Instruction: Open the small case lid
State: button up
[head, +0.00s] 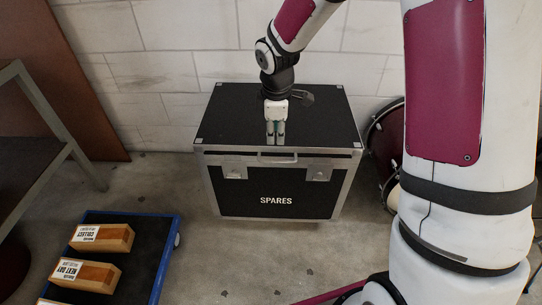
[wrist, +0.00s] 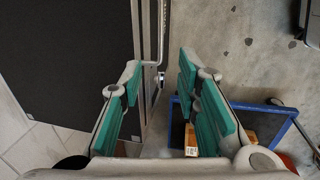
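The small case (head: 236,199) is black with silver edges and the word SPARES on its front, standing on the floor by the wall. Its lid (head: 235,118) lies down flat. A silver handle (head: 278,157) sits at the lid's front edge, between two latches on the case front. My gripper (head: 275,142) points down over the front middle of the lid, just behind the handle in the head view. In the wrist view, its green-padded fingers (wrist: 158,70) are apart with nothing gripped. The handle (wrist: 153,66) shows between them, nearer the left finger; contact cannot be told.
A blue-rimmed cart (head: 166,253) with several wooden boxes (head: 101,238) stands at the front left. A grey metal frame (head: 45,155) is at the left. A red drum (head: 385,150) stands close to the case's right side. The floor before the case is clear.

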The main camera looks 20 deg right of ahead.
aim_at(275, 161)
jog(key=f+b, duration=0.1)
jog(key=f, duration=0.3)
jog(key=w+f+b, duration=0.1)
jog(key=f+b, duration=0.1)
jog(key=f, duration=0.2)
jog(key=w+f+b, duration=0.1)
jog(key=f+b, duration=0.1)
jog(key=f, duration=0.3)
jog(key=shift+w+d+f, duration=0.1)
jog(key=shift+w+d, duration=0.1)
jog(key=shift+d, duration=0.2)
grip_shut()
